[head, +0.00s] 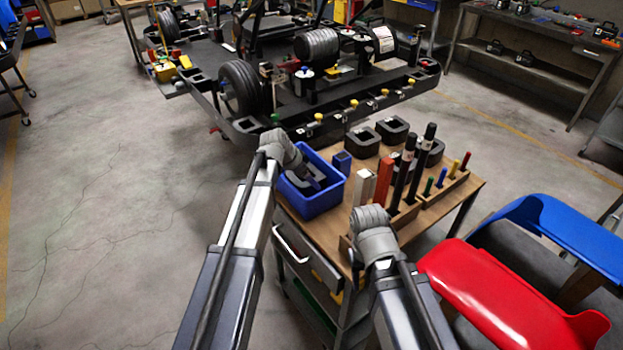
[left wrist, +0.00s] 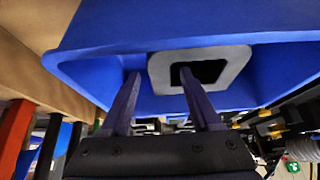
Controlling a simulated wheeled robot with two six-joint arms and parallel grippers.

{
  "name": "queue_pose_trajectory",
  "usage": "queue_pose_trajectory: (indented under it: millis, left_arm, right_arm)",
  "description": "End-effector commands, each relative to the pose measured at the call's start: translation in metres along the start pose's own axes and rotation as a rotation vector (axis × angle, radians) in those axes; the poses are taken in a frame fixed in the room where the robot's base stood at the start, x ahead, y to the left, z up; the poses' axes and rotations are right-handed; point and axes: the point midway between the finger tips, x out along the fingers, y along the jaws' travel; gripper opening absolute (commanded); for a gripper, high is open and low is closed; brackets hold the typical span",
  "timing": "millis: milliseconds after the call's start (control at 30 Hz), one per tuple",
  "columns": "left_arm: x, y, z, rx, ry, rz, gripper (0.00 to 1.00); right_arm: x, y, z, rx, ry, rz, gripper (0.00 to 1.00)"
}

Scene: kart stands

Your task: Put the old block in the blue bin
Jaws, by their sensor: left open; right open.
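The blue bin (head: 313,206) stands at the left end of the wooden cart top. A grey block with a square dark hole (left wrist: 201,67) is inside the bin in the left wrist view. It shows in part in the head view (head: 293,181); I cannot tell whether it is the old block. My left gripper (head: 312,181) reaches into the bin. In the left wrist view its fingers (left wrist: 160,80) are apart, one overlapping the block's hole, and grip nothing. My right gripper (head: 372,222) is over the front of the cart, its fingers hidden behind the wrist.
Similar dark blocks (head: 392,129) stand on the cart top (head: 456,203) at the back. Tall black rods (head: 404,172), a red post (head: 384,180) and small coloured pegs (head: 441,177) crowd its middle and right. A kart (head: 330,95) is behind; red (head: 500,295) and blue panels are at right.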

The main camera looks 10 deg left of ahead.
Motion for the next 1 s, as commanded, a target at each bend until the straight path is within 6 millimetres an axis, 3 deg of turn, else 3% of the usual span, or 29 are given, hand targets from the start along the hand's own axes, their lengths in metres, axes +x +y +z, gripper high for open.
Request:
queue_pose_trajectory:
  millis: [33, 500, 800, 900, 1000]
  left_arm:
    - [-0.013, 0.001, -0.002, -0.001, 0.000, -0.001, 0.63]
    - [-0.090, 0.001, -0.003, -0.002, 0.000, 0.001, 0.63]
    - [-0.103, 0.001, 0.000, -0.001, 0.000, 0.001, 0.63]
    - [-0.101, 0.016, 0.002, -0.011, -0.022, 0.010, 0.63]
    - [-0.098, 0.059, 0.010, -0.053, -0.091, 0.032, 0.63]
  right_arm:
    - [-0.013, 0.001, 0.001, 0.000, 0.000, 0.000, 0.50]
    - [-0.079, 0.008, 0.005, 0.000, 0.000, 0.000, 0.50]
    - [-0.089, 0.009, 0.005, -0.001, 0.000, 0.000, 0.50]
    - [-0.088, 0.008, 0.005, -0.001, 0.000, 0.000, 0.50]
    - [-0.088, 0.008, 0.005, -0.001, 0.000, 0.000, 0.50]
